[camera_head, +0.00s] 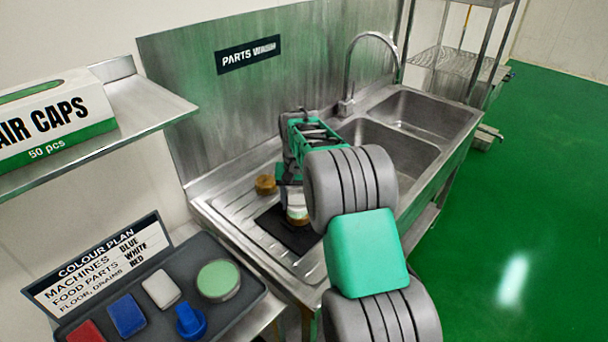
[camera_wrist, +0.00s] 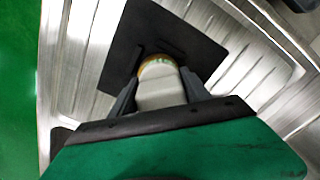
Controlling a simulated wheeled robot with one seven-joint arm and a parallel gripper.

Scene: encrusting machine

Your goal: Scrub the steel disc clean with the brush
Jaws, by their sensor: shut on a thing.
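My gripper (camera_wrist: 158,98) is shut on a pale white block-like brush (camera_wrist: 160,92), seen between the two dark fingers in the wrist view. The brush points down over a square black mat (camera_wrist: 122,55) on the sink's drainboard. A round thing with a yellow-brown and greenish rim (camera_wrist: 157,62), perhaps the steel disc, shows just past the brush's end; most of it is hidden. In the head view the mat (camera_head: 270,228) lies below my gripper, and a pale round shape (camera_head: 297,216) shows on it. I cannot tell whether brush and disc touch.
A brown round item (camera_head: 265,184) stands on the drainboard (camera_head: 222,212) behind the mat. Two sink basins (camera_head: 425,112) and a tap (camera_head: 347,105) lie beyond. At lower left, a dark tray (camera_head: 252,298) holds red, blue and white blocks, a blue knobbed item and a green-topped round dish (camera_head: 218,279).

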